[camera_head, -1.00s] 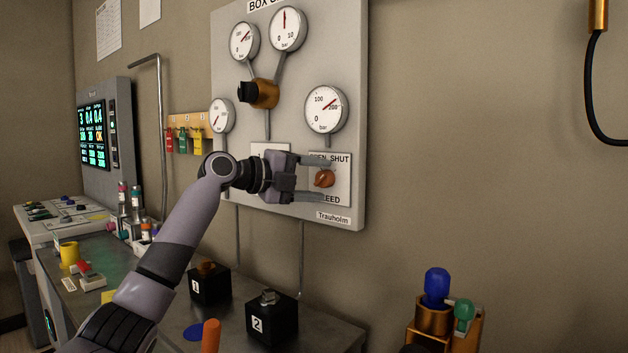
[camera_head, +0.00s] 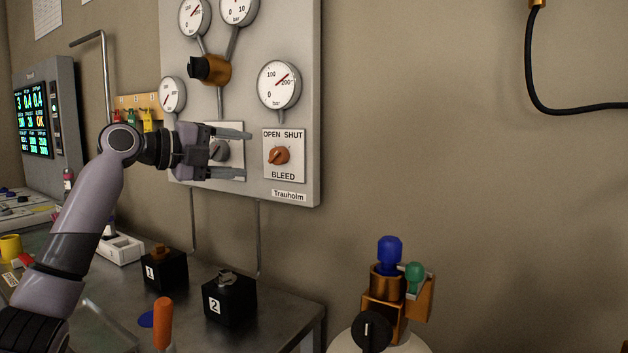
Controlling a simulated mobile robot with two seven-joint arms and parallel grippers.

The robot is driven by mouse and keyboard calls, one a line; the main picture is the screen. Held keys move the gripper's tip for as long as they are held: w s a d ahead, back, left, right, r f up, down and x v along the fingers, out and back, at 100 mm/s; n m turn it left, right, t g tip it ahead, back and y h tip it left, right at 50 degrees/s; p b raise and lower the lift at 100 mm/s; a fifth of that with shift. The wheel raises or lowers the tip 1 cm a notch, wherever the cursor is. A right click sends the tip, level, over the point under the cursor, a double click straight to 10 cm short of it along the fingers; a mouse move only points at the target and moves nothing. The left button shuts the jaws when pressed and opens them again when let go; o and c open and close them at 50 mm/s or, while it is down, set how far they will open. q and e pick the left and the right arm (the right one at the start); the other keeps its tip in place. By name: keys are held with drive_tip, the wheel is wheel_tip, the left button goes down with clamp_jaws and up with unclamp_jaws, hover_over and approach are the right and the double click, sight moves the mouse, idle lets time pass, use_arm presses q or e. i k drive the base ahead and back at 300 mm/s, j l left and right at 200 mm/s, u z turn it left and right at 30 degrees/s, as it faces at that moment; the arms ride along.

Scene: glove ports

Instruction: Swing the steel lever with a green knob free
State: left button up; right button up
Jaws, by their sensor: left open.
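The green knob (camera_head: 414,272) sits at the right of a brass valve block (camera_head: 388,296) at the lower right. A short pale steel lever seems to run just beneath the knob; its exact shape is too small to tell. A blue knob (camera_head: 390,249) stands upright beside it on the same block. My left gripper (camera_head: 247,155) is open and empty in front of the wall panel, well up and left of the green knob. Its fingers point right, towards the orange BLEED knob (camera_head: 279,155), apart from it. My right gripper is not in view.
The valve block tops a pale cylinder with a black knob (camera_head: 370,331). The gauge panel (camera_head: 306,80) is on the wall. Black boxes marked 1 (camera_head: 165,271) and 2 (camera_head: 231,300) and an orange upright handle (camera_head: 163,322) stand at the bench.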

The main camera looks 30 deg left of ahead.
sight(415, 273)
drive_tip(key=k+l, duration=0.25)
drive_tip(key=k, duration=0.25)
drive_tip(key=k+l, duration=0.2)
drive_tip(key=k, duration=0.25)
